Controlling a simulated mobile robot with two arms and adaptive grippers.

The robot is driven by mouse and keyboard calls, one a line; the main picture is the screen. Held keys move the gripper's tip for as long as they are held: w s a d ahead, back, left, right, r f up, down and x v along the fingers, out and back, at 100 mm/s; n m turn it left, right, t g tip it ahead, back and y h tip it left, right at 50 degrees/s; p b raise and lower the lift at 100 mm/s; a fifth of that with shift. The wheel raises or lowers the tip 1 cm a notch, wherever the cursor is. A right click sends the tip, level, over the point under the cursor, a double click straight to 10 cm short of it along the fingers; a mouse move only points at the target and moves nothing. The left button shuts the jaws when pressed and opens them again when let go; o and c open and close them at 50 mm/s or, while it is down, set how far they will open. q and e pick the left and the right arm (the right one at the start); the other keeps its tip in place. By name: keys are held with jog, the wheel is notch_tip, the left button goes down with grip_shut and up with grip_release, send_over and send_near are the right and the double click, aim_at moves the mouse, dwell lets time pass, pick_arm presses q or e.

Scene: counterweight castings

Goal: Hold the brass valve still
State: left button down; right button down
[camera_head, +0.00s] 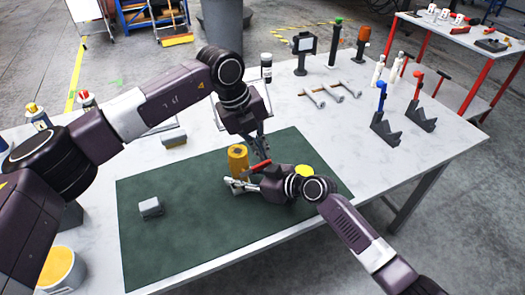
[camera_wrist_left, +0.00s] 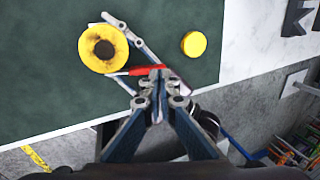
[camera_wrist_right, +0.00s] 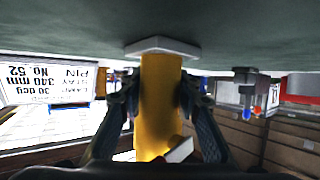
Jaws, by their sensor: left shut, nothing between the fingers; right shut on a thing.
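The brass valve (camera_head: 237,156) is a yellow cylinder standing upright on the green mat (camera_head: 180,240). The left wrist view shows its round top (camera_wrist_left: 84,48) with a dark bore. A red lever (camera_head: 258,167) lies beside it, also seen in the left wrist view (camera_wrist_left: 143,71). My right gripper (camera_head: 232,184) is shut on the valve, one finger on each side; the right wrist view shows its yellow body (camera_wrist_right: 158,95) and pale flanged base (camera_wrist_right: 162,46). My left gripper (camera_head: 262,158) is shut and empty, its tips (camera_wrist_left: 156,76) close by the red lever; contact is unclear.
A yellow disc (camera_head: 304,169) lies right of the valve, and a grey block (camera_head: 150,207) lies on the mat's left. The mat's front is clear.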

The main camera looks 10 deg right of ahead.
aim_at(260, 164)
pick_arm(q)
notch_tip(260, 164, up, 14)
jog(key=shift+a+f, duration=0.2)
jog(key=shift+f, duration=0.05)
dwell(0.4)
